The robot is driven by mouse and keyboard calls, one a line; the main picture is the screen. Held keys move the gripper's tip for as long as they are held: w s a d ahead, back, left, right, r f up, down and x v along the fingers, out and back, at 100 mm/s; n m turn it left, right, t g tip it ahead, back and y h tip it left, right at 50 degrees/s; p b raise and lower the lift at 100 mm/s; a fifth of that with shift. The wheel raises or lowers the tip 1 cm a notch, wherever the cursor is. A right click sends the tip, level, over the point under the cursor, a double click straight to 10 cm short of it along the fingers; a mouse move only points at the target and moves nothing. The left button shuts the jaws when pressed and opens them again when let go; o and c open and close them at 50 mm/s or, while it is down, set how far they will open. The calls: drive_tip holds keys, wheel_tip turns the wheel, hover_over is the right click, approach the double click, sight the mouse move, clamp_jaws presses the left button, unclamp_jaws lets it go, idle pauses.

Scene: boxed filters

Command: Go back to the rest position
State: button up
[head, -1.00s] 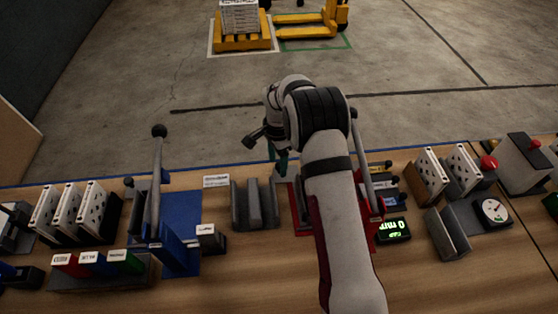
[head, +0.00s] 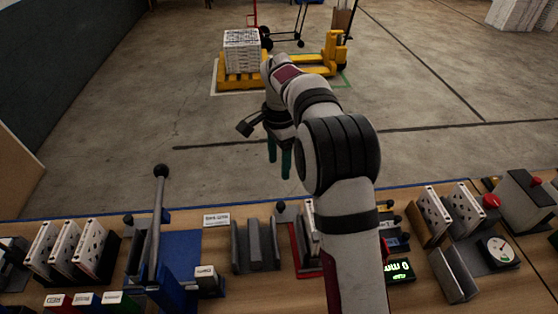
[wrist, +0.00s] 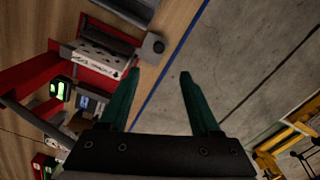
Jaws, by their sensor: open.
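My gripper (head: 279,160) hangs from the raised arm in the head view, above and beyond the far edge of the bench. Its two green fingers point down. In the wrist view my gripper (wrist: 157,75) has its fingers spread apart with nothing between them, and the bench edge and the concrete floor show beyond. A white boxed filter (wrist: 100,62) with dark spots sits in the red fixture (wrist: 65,52), apart from the fingers. My arm hides part of this fixture in the head view.
The wooden bench (head: 222,285) carries a blue lever press (head: 160,235), a grey slotted holder (head: 255,245), racks of white filters (head: 70,247), a green-lit display (head: 399,270) and a dial gauge (head: 498,250). A yellow pallet truck (head: 325,60) stands on the open floor behind.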

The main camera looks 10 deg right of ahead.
idle(0.4)
drive_tip(key=s+r+n, duration=0.3)
drive_tip(key=s+r, duration=0.4)
drive_tip(key=s, duration=0.6)
drive_tip(key=s+f+n+y, duration=0.1)
drive_tip(key=s+f+n, duration=0.1)
drive_tip(key=s, duration=0.9)
drive_tip(key=s+f+n, duration=0.1)
drive_tip(key=s+n, duration=0.1)
drive_tip(key=s, duration=1)
drive_tip(key=shift+s+f+n+y, duration=0.3)
drive_tip(key=shift+f+n+y, duration=0.05)
drive_tip(key=shift+n+y, duration=0.05)
